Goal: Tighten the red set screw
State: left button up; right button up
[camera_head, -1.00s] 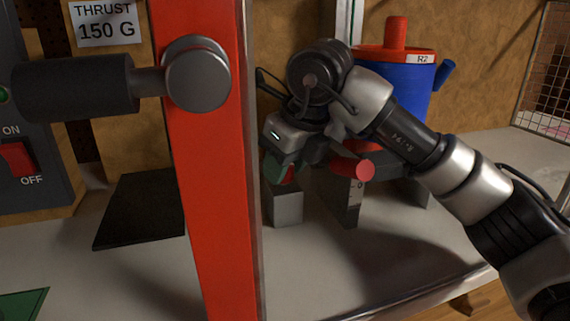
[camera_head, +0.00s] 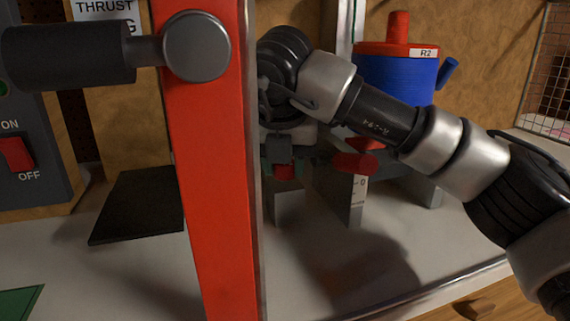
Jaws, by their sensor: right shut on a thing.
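My right gripper (camera_head: 281,160) reaches in from the right and points down behind the red post. Its jaws are shut on a small red piece (camera_head: 285,172) that looks like the red set screw, above a grey block (camera_head: 287,205). Only the lower part of this piece shows; the fingers hide the rest. A second, larger red knob (camera_head: 355,162) sits to the right, beside a grey upright plate with a printed scale (camera_head: 357,195). My left gripper is not in view.
A red post (camera_head: 210,190) stands close in front, left of the gripper, with a metal disc (camera_head: 196,46) on a black cylinder (camera_head: 70,54). A blue drum with red lid (camera_head: 397,75) stands behind my right arm. A black plate (camera_head: 140,205) lies left. The front bench surface is clear.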

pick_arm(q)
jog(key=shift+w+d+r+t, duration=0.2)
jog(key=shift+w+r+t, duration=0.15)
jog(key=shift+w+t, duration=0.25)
pick_arm(e)
jog(key=shift+r+m+h, duration=0.1)
jog(key=shift+m+h, duration=0.3)
jog(key=shift+m, duration=0.8)
jog(key=o, duration=0.9)
jog(key=shift+o, duration=0.2)
